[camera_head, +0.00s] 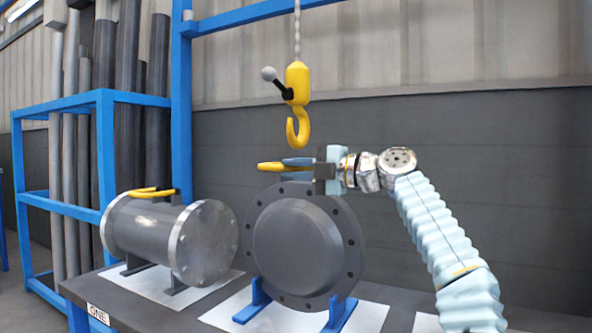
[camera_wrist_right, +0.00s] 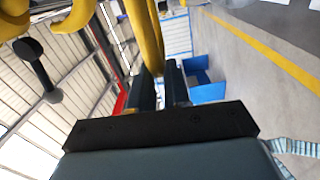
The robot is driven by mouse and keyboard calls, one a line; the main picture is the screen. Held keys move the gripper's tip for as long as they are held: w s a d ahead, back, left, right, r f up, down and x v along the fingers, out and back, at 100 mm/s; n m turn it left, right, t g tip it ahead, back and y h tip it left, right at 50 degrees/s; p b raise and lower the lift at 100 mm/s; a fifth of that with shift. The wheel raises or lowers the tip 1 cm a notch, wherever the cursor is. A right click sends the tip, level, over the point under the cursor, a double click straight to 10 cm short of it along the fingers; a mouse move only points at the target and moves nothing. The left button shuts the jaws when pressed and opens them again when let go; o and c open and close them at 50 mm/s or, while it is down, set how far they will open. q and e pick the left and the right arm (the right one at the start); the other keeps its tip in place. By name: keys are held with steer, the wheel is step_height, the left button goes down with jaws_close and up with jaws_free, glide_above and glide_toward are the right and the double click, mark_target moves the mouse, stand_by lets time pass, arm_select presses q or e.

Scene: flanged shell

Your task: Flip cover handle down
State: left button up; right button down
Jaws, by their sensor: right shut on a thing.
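The round dark grey flanged cover (camera_head: 305,245) with bolt holes stands upright on the table. Its yellow handle (camera_head: 268,166) shows above the cover's top edge, sticking out level to the left of my right gripper (camera_head: 302,163). My right gripper is shut on this handle. In the right wrist view the yellow handle (camera_wrist_right: 144,34) runs up from between the dark fingers (camera_wrist_right: 161,86). The handle's joint to the shell is hidden behind the cover and gripper. My left gripper is not in view.
A yellow crane hook (camera_head: 298,120) hangs just above the handle and gripper. A grey flanged cylinder (camera_head: 160,235) with its own yellow handle (camera_head: 152,192) stands to the left. Blue supports (camera_head: 340,313) hold the cover on a white plate (camera_head: 372,316). A blue rack (camera_head: 105,150) holds pipes.

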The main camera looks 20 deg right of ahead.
steer(key=shift+f, duration=0.25)
steer(key=c, duration=1.1)
jaws_free()
steer(key=shift+r, duration=0.1)
steer(key=b+v, duration=0.1)
steer(key=v, duration=1.2)
steer(key=shift+s+d+b, duration=0.25)
steer(key=shift+b, duration=0.1)
